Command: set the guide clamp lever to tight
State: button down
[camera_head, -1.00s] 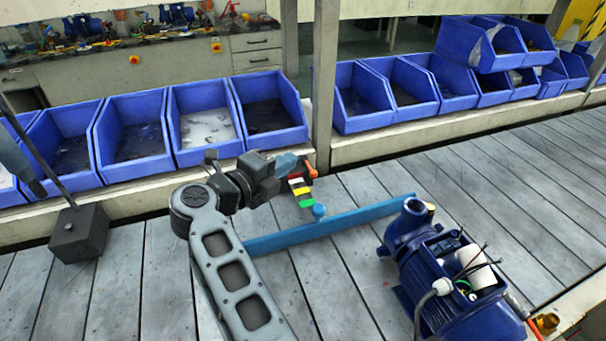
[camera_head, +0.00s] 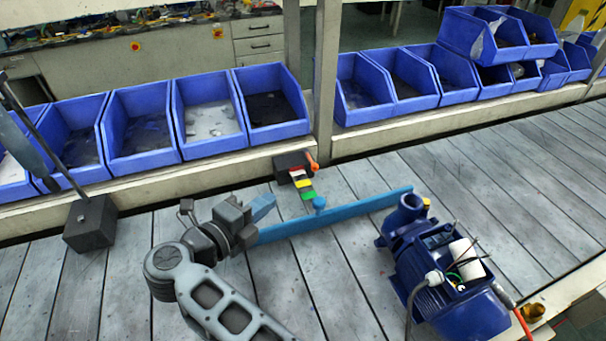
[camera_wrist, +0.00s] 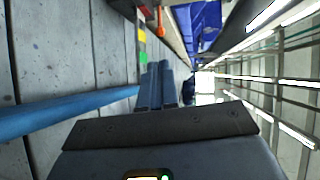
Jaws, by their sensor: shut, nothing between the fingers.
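The guide clamp is a dark block (camera_head: 291,163) at the far edge of the slatted conveyor. Its orange lever (camera_head: 313,161) stands at the block's right end; it also shows at the top of the wrist view (camera_wrist: 160,20). A red, white, yellow and green strip (camera_head: 303,184) runs from the block toward the blue guide rail (camera_head: 350,213), ending near a blue knob (camera_head: 319,203). My gripper (camera_head: 264,205) is shut and empty, left of the strip and nearer than the block, apart from the lever. Its blue fingers lie together in the wrist view (camera_wrist: 156,85).
A blue pump (camera_head: 440,275) with loose wires stands on the conveyor at right. Blue bins (camera_head: 210,120) line the ledge behind, with a post (camera_head: 326,80) between them. A dark block with a rod (camera_head: 90,222) stands at left. Conveyor slats between are clear.

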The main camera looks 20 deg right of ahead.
aim_at(317, 169)
jog(key=b+x, duration=0.4)
jog(key=x, duration=0.9)
jog(key=shift+w+d+f, duration=0.1)
jog(key=shift+w+d, duration=0.05)
jog(key=shift+d, duration=0.35)
jog(key=shift+d+r+p, duration=0.2)
jog(key=shift+d+p, duration=0.2)
jog(key=shift+p, duration=0.15)
jog(key=shift+d+f, duration=0.15)
jog(key=shift+s, duration=0.25)
